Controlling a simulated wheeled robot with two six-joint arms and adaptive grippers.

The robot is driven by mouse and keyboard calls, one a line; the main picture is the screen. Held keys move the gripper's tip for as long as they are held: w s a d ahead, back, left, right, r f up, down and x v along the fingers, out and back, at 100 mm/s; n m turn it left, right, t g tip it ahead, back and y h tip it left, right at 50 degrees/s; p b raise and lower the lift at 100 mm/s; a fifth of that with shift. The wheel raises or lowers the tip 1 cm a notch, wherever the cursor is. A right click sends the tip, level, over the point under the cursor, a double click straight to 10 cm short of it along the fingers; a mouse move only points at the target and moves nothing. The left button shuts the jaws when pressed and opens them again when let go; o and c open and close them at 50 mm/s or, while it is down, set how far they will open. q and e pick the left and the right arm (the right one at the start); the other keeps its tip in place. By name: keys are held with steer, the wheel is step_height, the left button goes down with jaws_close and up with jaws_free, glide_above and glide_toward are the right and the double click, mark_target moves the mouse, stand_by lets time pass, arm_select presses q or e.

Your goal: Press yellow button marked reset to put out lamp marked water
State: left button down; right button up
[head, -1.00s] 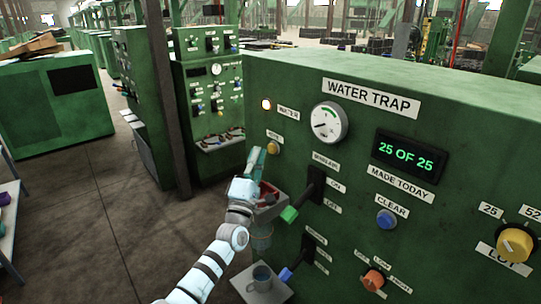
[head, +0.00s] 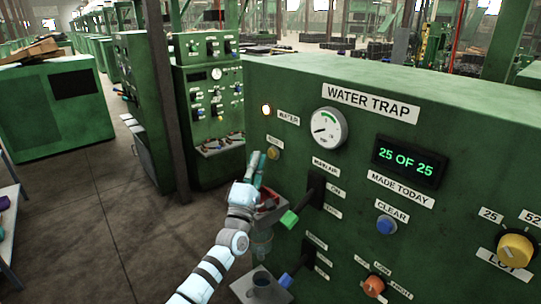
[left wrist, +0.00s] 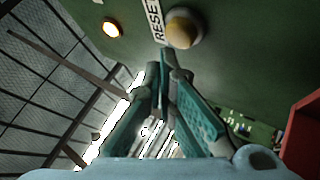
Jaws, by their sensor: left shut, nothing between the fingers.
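The yellow reset button (head: 273,153) is on the green water trap panel, below the lamp marked water (head: 266,110). The lamp glows. My left gripper (head: 258,157) is shut and empty, its teal fingers just left of the button in the head view. In the left wrist view the fingers (left wrist: 160,68) point up toward the panel, their tips just below and left of the button (left wrist: 184,27). I cannot tell whether they touch it. The RESET label (left wrist: 156,20) is beside the button and the lit lamp (left wrist: 112,28) is to its left. My right gripper is not in view.
A mug (head: 264,284) stands on a low shelf. Open floor lies to the left.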

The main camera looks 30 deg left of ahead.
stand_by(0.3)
arm_select(q)
steer(key=shift+w+d+b, duration=0.15)
steer(key=shift+w+b, duration=0.25)
steer(key=shift+w, duration=0.05)
steer(key=shift+w, duration=0.1)
stand_by(0.3)
steer(key=shift+w+d+b, duration=0.15)
steer(key=shift+w+b, duration=0.05)
steer(key=shift+b, duration=0.35)
steer(key=shift+s, duration=0.15)
stand_by(0.7)
steer(key=shift+s+a+f+p, duration=0.25)
steer(key=shift+s+a+p, duration=0.1)
steer(key=shift+s+p, duration=0.1)
